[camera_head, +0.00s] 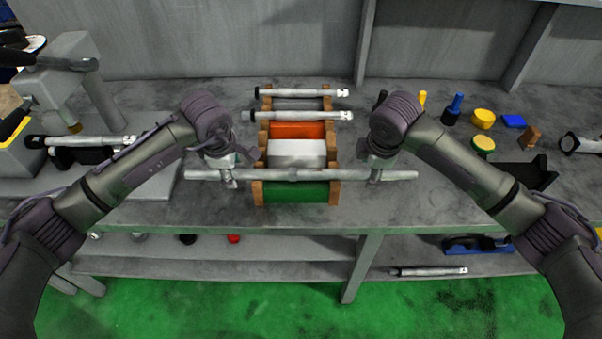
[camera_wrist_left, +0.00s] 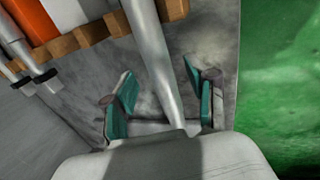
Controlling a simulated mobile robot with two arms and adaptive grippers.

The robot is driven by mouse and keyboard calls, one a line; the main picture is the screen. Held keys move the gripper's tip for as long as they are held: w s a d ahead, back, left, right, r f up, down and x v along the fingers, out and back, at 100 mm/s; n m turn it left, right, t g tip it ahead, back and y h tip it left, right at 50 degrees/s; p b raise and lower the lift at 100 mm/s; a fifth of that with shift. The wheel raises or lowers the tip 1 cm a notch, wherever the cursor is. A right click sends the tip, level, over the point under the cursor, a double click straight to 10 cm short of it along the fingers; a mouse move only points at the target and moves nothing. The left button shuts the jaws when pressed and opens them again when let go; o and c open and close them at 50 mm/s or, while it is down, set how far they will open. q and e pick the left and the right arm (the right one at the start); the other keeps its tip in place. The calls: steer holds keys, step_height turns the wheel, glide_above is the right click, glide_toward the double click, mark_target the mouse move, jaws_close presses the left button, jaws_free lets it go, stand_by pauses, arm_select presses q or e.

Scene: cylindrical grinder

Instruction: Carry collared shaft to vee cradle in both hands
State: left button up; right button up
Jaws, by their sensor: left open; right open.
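A long grey shaft (camera_head: 300,175), which looks like the collared shaft, lies level across the front of a wooden rack (camera_head: 258,191), with both ends sticking out. My left gripper (camera_head: 229,178) is open at the shaft's left part. In the left wrist view the same shaft (camera_wrist_left: 158,70) runs between the open teal fingers of my left gripper (camera_wrist_left: 160,92), with gaps beside it. My right gripper (camera_head: 375,175) is open at the shaft's right part; its fingers are partly hidden by its wrist. I cannot tell for certain which part is the vee cradle.
A grey machine (camera_head: 70,75) and another shaft (camera_head: 85,141) stand left. A black tray (camera_head: 515,177) and small coloured parts (camera_head: 483,118) lie right. The bench front edge is close.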

arm_select(q)
steer(key=shift+x, duration=0.9)
arm_select(e)
steer(key=shift+x, duration=0.9)
arm_select(q)
jaws_close()
arm_select(e)
jaws_close()
